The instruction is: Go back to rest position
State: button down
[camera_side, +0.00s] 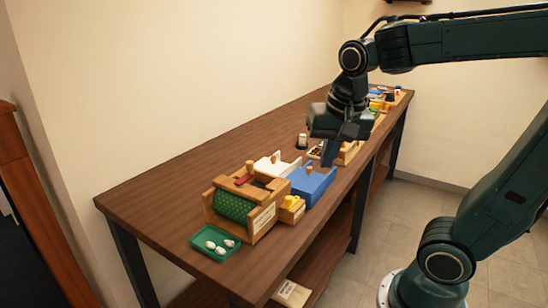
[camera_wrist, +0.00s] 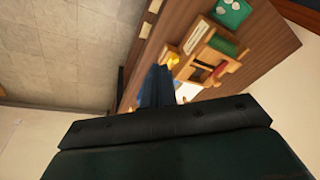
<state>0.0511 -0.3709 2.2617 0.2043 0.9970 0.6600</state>
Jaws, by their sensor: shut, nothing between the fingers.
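My gripper (camera_side: 329,153) hangs above the bench, over the area behind the blue box. Its fingers are small and partly dark in the side view, and they look shut with nothing held. In the wrist view the dark body of my gripper (camera_wrist: 170,140) fills the lower part. A wooden fixture (camera_side: 249,202) with a green dotted roll and a red piece stands at the near end of the bench. It also shows in the wrist view (camera_wrist: 208,60).
A green tray (camera_side: 205,251) with white egg-like pieces lies in front of the fixture. A blue box (camera_side: 313,185) and a white box (camera_side: 278,163) stand behind it. Several small items stand toward the far end. The bench's left side (camera_side: 180,190) is clear.

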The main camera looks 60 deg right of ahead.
jog(key=s+a+n+t+y, duration=0.1)
jog(key=s+a+n+t, duration=0.2)
jog(key=s+n, duration=0.3)
jog(key=shift+s+a+f+n, duration=0.3)
jog(key=shift+a+n, duration=0.55)
jog(key=shift+n, duration=1.25)
